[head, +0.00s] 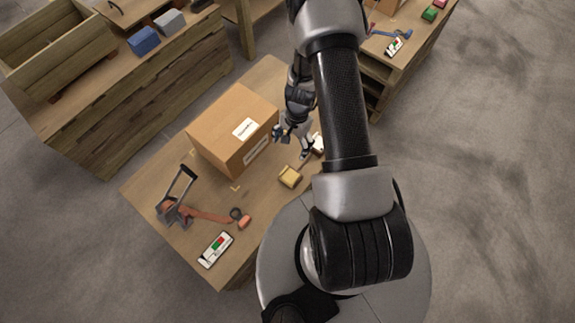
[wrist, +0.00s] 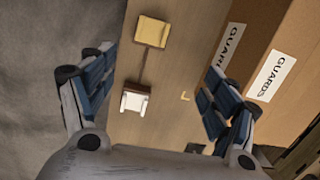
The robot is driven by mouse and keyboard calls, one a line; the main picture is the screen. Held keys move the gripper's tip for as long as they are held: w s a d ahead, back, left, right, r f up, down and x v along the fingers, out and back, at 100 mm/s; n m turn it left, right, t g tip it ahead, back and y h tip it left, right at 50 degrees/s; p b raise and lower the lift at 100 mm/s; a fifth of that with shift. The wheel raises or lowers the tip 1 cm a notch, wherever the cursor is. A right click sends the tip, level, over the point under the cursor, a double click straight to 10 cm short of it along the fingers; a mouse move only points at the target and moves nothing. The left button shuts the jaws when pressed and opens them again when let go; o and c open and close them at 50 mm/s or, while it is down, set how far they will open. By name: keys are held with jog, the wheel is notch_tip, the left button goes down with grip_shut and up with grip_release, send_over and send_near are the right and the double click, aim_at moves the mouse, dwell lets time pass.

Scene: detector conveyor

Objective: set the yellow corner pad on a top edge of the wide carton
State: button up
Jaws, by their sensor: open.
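The wide carton (head: 215,122) is a closed brown box on the wooden table. In the wrist view the carton (wrist: 302,40) fills the right side, with white GUARDS labels. The yellow corner pad (head: 290,176) lies on the table, apart from the carton, at its lower right. In the wrist view the pad (wrist: 151,33) is at top centre. My gripper (head: 290,146) is open and empty, pointing down beside the carton's right side. In the wrist view its fingers (wrist: 160,66) are spread wide, with the pad beyond the fingertips. No yellow pad shows on the carton.
A white block (wrist: 134,101) lies on the table near the pad; it is partly hidden in the head view (head: 318,143). An orange-and-black tool (head: 190,212) and a white device (head: 216,249) lie at the front left. A wooden bench (head: 140,95) stands behind the carton.

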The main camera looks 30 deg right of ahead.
notch_tip(320, 180, down, 3)
jog(key=s, duration=0.2)
jog(key=b, duration=0.5)
send_over(290, 176)
jog(key=shift+m, duration=0.3)
jog(key=f, duration=1.1)
jog(key=shift+d, duration=0.3)
jog(key=shift+a+f+b, duration=0.15)
jog(key=shift+f+b, duration=0.6)
jog(key=shift+f, duration=0.7)
jog(key=shift+a+f+b, duration=0.1)
jog(key=shift+f+b, duration=0.6)
jog(key=shift+f, duration=0.75)
jog(key=shift+c, duration=0.6)
jog(key=c, duration=1.1)
